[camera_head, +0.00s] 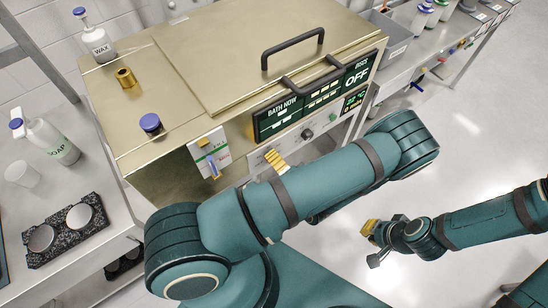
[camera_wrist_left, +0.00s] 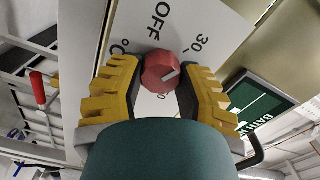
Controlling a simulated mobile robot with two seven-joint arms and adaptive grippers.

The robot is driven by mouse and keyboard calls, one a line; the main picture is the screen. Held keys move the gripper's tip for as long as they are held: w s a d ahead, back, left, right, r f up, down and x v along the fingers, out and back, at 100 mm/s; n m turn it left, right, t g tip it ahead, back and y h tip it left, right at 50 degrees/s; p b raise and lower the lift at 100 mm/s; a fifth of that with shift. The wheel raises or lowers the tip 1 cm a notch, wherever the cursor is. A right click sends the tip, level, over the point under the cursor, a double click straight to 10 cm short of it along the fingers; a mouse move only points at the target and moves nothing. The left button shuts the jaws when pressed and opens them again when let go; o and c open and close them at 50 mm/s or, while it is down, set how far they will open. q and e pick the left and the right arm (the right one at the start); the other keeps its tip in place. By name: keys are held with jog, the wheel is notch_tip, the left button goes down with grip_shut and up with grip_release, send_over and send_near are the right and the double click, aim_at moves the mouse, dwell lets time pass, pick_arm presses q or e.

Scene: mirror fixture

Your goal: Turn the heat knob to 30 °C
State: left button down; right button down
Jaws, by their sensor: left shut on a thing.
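The red faceted heat knob (camera_wrist_left: 160,72) sits on a white dial plate (camera_wrist_left: 188,20) in the left wrist view. The plate reads OFF above the knob and 30 at its upper right; the lower marking is partly hidden. A pale line on the knob points right, seemingly below the 30 mark; its exact reading is unclear. My left gripper (camera_wrist_left: 158,88) is shut on the knob, one yellow finger on each side. In the head view the left gripper (camera_head: 273,159) is at the bath's front, and the knob is hidden. My right gripper (camera_head: 372,244) hangs above the floor, away from the bath.
The brass-coloured bath (camera_head: 165,180) has a display panel (camera_head: 312,97) reading OFF and a black lid handle (camera_head: 292,48). A front card with a blue slider (camera_head: 212,167) is left of my left gripper. A side table (camera_head: 110,240) stands left.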

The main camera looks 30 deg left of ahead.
pick_arm(q)
jog(key=c, duration=0.6)
grip_release()
jog(key=shift+w, duration=0.1)
jog(key=shift+o, duration=0.2)
jog(key=v, duration=1.2)
